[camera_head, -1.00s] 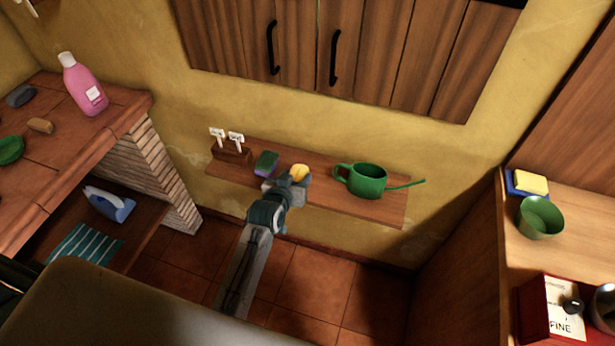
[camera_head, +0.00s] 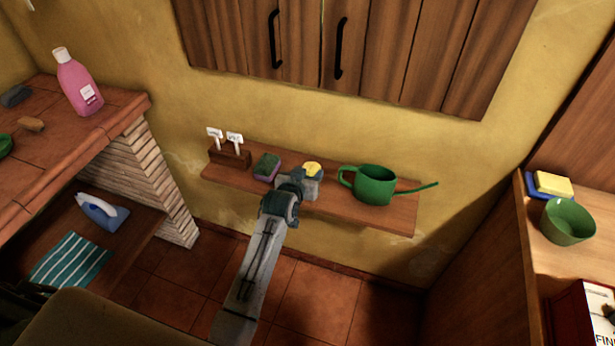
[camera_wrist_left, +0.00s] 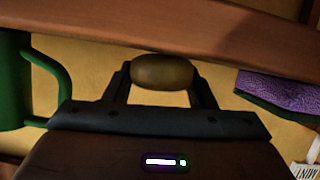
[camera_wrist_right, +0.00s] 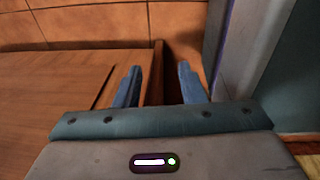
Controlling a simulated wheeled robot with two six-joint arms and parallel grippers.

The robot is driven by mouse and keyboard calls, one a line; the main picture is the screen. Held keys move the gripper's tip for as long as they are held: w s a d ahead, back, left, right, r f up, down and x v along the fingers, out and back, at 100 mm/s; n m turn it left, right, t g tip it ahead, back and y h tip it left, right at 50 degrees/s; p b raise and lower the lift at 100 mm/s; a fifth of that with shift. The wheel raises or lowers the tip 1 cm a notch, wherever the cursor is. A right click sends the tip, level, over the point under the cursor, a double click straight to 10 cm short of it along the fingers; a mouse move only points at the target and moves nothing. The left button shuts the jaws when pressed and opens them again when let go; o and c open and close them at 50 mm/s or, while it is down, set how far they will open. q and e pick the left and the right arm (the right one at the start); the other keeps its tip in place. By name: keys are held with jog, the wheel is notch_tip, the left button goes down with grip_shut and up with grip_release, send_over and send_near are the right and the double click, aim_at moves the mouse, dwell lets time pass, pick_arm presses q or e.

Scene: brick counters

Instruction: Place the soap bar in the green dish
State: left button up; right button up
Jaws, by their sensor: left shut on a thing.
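A yellow, rounded soap bar (camera_head: 312,168) is held by my left gripper (camera_head: 308,173) at the wall shelf, between the sponge and the watering can. In the left wrist view the soap bar (camera_wrist_left: 162,72) sits between both fingers of the gripper, looking dark in shadow. I cannot tell whether it touches the shelf. A green dish (camera_head: 5,145) on the left counter is mostly cut off by the picture's left edge. My right gripper (camera_wrist_right: 160,85) is open and empty in the right wrist view, beside a brown wooden surface; it is not in the head view.
The wooden shelf (camera_head: 335,205) holds a green-and-purple sponge (camera_head: 267,166), a green watering can (camera_head: 376,185) and a small wooden block with white labels (camera_head: 230,157). The brick counter (camera_head: 75,135) holds a pink bottle (camera_head: 78,85) and a tan bar (camera_head: 31,124). A green bowl (camera_head: 568,222) stands right.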

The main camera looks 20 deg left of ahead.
pick_arm(q)
jog(key=shift+f, duration=0.15)
jog(key=o, duration=1)
pick_arm(e)
jog(key=shift+w, duration=0.1)
pick_arm(q)
jog(key=shift+s+r, duration=0.15)
jog(key=shift+r, duration=0.1)
jog(key=v, duration=1.1)
jog(key=shift+s+r, duration=0.2)
jog(key=shift+s, duration=0.1)
pick_arm(e)
jog(key=shift+w+a+r, duration=0.1)
jog(key=shift+w+r, duration=0.2)
jog(key=shift+w, duration=0.55)
pick_arm(q)
jog(key=shift+f, duration=0.1)
pick_arm(e)
jog(key=shift+s, duration=0.1)
